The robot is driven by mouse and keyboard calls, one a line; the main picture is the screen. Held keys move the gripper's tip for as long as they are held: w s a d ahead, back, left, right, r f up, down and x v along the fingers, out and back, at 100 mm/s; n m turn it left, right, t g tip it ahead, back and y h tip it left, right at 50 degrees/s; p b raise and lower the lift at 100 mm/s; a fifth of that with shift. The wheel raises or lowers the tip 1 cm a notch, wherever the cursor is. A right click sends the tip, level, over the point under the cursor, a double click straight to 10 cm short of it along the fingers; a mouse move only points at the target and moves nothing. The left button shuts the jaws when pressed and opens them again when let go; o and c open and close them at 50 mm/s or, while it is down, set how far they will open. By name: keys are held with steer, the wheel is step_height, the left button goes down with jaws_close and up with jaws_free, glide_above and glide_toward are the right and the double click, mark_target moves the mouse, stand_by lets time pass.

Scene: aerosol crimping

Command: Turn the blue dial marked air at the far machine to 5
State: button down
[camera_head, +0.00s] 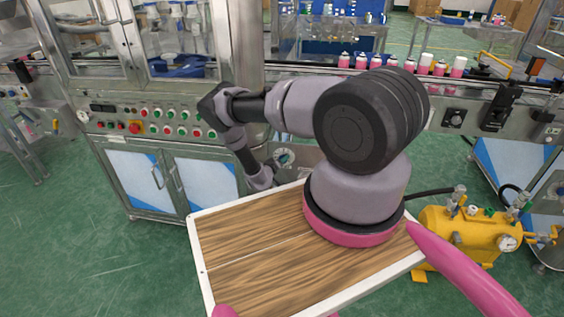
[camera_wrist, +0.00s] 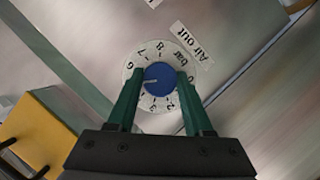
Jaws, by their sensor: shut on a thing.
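In the wrist view the blue dial (camera_wrist: 159,78) sits at the centre of a round white scale (camera_wrist: 160,47) marked in bar. A label beside it reads "Air out" (camera_wrist: 192,44). My gripper (camera_wrist: 159,74) has its two green fingers on either side of the dial and is shut on it. A pale pointer line on the dial points left, toward the part of the scale that the left finger covers. The figures 8, 6, 3, 2 and 0 show around it. In the head view the round scale (camera_head: 284,157) shows small on the machine front, beyond my arm.
A control panel (camera_head: 150,122) with several coloured buttons is left of my arm. A conveyor (camera_head: 460,85) carries pink and white cans at the back right. A yellow tank (camera_head: 470,232) stands at the right, and a yellow part (camera_wrist: 40,125) shows lower left in the wrist view.

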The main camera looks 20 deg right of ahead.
stand_by(0.3)
steer(key=shift+c, duration=1.5)
jaws_free()
steer(key=shift+a, duration=0.1)
steer(key=v, duration=1)
steer(key=shift+s+a, duration=0.2)
steer(key=shift+a, duration=0.1)
